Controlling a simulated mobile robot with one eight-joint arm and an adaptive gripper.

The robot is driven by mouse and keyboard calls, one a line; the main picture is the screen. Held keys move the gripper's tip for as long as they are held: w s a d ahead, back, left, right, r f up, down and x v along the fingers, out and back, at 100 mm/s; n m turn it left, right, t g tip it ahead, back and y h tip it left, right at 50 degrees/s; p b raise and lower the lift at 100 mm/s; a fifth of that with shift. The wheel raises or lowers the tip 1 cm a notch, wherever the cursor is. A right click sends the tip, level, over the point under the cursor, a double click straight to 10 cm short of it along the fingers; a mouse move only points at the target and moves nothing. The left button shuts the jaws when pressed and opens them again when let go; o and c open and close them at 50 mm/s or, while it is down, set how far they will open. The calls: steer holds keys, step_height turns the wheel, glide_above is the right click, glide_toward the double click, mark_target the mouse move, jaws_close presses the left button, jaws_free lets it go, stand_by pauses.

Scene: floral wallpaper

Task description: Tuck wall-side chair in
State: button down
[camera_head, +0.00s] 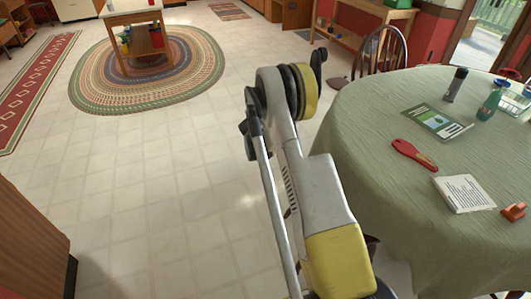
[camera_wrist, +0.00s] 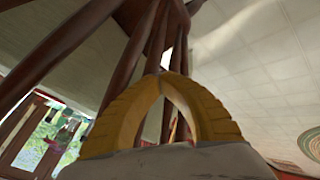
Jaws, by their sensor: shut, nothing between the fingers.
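A dark wooden chair (camera_head: 383,45) with a curved spindle back stands at the far side of the round table (camera_head: 360,125), towards the red wall. Its seat is partly hidden by the table. My gripper (camera_wrist: 167,80) shows in the wrist view as two yellow fingers meeting at their tips, shut and empty. Dark brown wooden bars (camera_wrist: 128,65), like chair spindles or legs, stand close beyond the fingertips. I cannot tell which chair they belong to or whether the fingers touch them. In the head view, my gripper is hidden below my arm.
The round table has a green cloth and carries a red paddle-like item (camera_head: 413,153), a booklet (camera_head: 438,122), a notepad (camera_head: 464,193) and bottles. Open tiled floor (camera_head: 165,190) lies left of my arm. A braided rug (camera_head: 95,80) lies beyond. A wooden cabinet (camera_head: 30,245) stands near left.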

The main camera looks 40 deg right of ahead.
steer(key=s+d, duration=0.6)
steer(key=d, duration=0.2)
steer(key=shift+d, duration=0.3)
steer(key=shift+s, duration=0.1)
